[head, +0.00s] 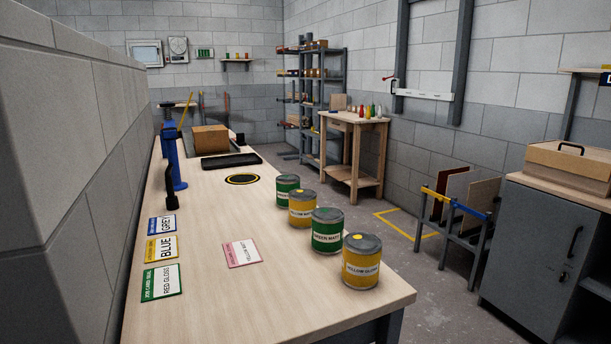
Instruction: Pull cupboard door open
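A grey cupboard (522,250) stands at the right edge, under a wooden top, and is cut off by the frame. Its grey front carries a dark upright bar handle (575,241) near the right. A small round lock (563,277) sits below the handle. The door looks shut, though the darker area at the far right is cut off and hard to read. Neither of my grippers is in view, and nothing touches the handle.
A wooden workbench (210,310) fills the foreground, with several paint cans (361,262), label cards (161,283) and a blue bench tool (174,150). A panel rack (455,225) stands left of the cupboard. Concrete floor (430,290) between bench and cupboard is clear.

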